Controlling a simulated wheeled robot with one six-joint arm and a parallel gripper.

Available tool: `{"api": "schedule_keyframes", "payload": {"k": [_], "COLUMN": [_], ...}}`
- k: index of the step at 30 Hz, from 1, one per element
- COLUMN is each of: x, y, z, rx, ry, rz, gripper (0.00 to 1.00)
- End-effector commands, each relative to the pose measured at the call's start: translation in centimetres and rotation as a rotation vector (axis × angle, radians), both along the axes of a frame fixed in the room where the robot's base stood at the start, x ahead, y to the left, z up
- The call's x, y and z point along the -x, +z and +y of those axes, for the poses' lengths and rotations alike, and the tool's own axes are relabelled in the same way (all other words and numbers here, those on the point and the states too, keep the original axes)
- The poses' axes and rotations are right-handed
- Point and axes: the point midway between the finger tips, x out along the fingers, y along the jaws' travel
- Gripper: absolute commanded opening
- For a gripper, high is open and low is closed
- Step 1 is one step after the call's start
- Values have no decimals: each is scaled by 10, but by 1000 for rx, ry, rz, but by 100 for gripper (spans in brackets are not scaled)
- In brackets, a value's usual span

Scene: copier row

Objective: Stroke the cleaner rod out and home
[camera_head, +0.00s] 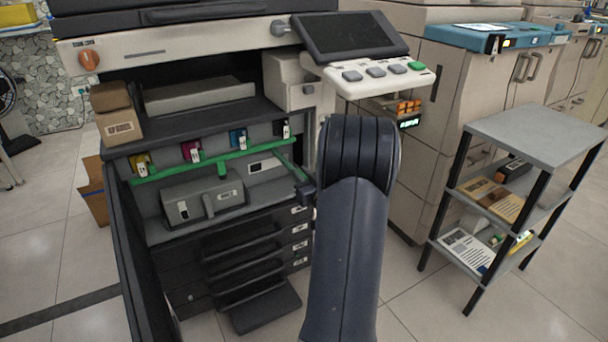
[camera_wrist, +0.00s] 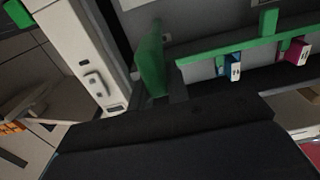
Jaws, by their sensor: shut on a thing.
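The copier's front is open, and a long green bar (camera_head: 225,159) runs across it below the coloured toner ends. At its right end a green cleaner rod (camera_head: 289,163) slants forward out of the machine to my gripper (camera_head: 305,190). My gripper is shut on the rod's near end; my arm hides part of this area. In the wrist view a green upright piece (camera_wrist: 151,62), seemingly the rod, stands just beyond the dark gripper body. The fingertips' contact is hard to make out there.
A grey box-shaped unit (camera_head: 202,200) sits below the green bar. The open dark door (camera_head: 135,260) stands at left. The control panel (camera_head: 378,75) overhangs at upper right. A shelf cart (camera_head: 540,135) stands at right, with clear floor before it.

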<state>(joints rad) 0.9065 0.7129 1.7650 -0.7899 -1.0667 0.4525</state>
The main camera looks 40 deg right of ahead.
Motion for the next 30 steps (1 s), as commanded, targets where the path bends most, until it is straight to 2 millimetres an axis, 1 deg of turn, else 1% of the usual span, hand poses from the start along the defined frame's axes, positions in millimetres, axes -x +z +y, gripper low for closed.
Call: {"api": "schedule_keyframes", "payload": {"k": [8,9,17,25,28,30], "x": [0,0,0,2,11,22], "y": [1,1,1,0,0,0], "z": [0,0,0,0,2,4], "rx": [1,1,0,0,-1,-2], "ry": [-1,-1,-1,-1,-3,-4], "rz": [-3,-3,-2,-1,-1,0], "gripper": [0,17,38,38,38,38]}}
